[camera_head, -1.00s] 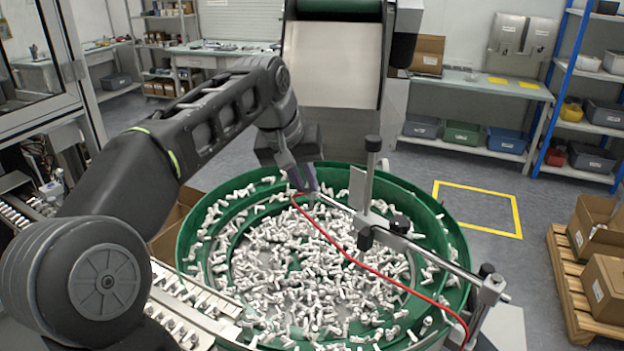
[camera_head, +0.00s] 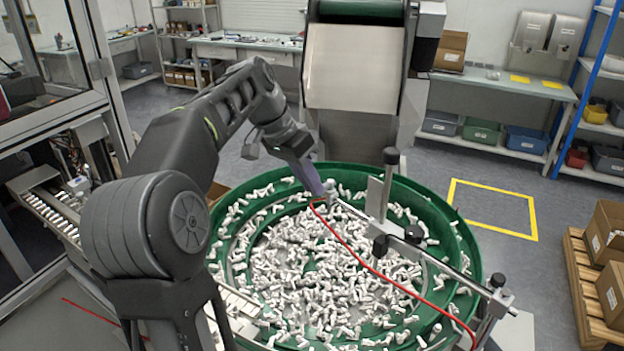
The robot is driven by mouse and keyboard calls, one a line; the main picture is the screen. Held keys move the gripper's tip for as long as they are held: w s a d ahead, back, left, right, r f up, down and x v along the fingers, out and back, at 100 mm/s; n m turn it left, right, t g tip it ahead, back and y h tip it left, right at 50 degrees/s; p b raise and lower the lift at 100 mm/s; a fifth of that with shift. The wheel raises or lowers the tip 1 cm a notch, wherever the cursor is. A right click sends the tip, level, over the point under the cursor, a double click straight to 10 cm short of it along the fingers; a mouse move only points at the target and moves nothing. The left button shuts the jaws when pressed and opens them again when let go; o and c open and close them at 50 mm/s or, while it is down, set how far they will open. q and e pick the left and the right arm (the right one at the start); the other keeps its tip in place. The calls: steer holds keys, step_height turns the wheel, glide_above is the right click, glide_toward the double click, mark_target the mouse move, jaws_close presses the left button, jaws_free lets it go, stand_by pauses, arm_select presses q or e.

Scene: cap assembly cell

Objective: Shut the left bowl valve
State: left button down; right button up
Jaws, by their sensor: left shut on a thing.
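The green bowl (camera_head: 465,235) is full of small white caps. A metal bar (camera_head: 440,262) with black clamp knobs crosses above it, and a red hose (camera_head: 362,262) runs along it to a small metal valve (camera_head: 331,188) at the bar's far left end. My left gripper (camera_head: 318,190) reaches down from the left over the far side of the bowl. Its purple-grey fingers are shut at the valve, on what appears to be its handle. The fingers hide most of the handle, so its angle is not clear. My right gripper is out of view.
An upright metal post (camera_head: 380,197) with a black knob stands on the bar just right of my left gripper. A hopper chute (camera_head: 355,68) rises behind the bowl. Cartons on a pallet (camera_head: 585,290) stand at the right.

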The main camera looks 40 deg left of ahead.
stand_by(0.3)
arm_select(q)
steer(key=c, duration=1.4)
jaws_free()
steer(key=shift+r, duration=0.1)
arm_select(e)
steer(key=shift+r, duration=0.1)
